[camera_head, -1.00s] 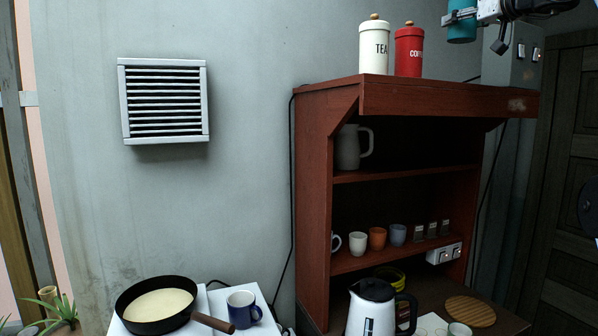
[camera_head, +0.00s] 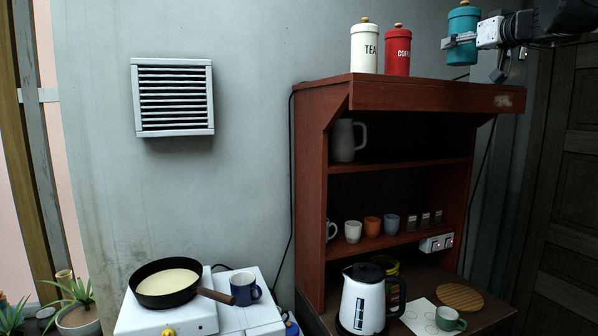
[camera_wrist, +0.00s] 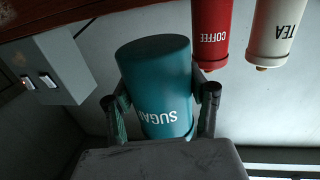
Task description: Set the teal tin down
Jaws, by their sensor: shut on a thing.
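The teal tin (camera_head: 463,24) is upright, with a wooden knob on its lid. In the wrist view the tin (camera_wrist: 157,80) appears upside down and reads SUGAR. My gripper (camera_head: 459,40) is shut on the tin, with one finger on each side of it. The tin is at the right of the red-brown cabinet top (camera_head: 430,92), to the right of the red COFFEE tin (camera_head: 397,52). I cannot tell for sure whether its base is over the top or in front of it; it looks held above it.
The cream TEA tin (camera_head: 364,50) stands left of the red tin. Both tins also show in the wrist view. A grey switch box (camera_wrist: 55,70) is on the wall. Mugs and a jug (camera_head: 346,140) stand on the shelves below.

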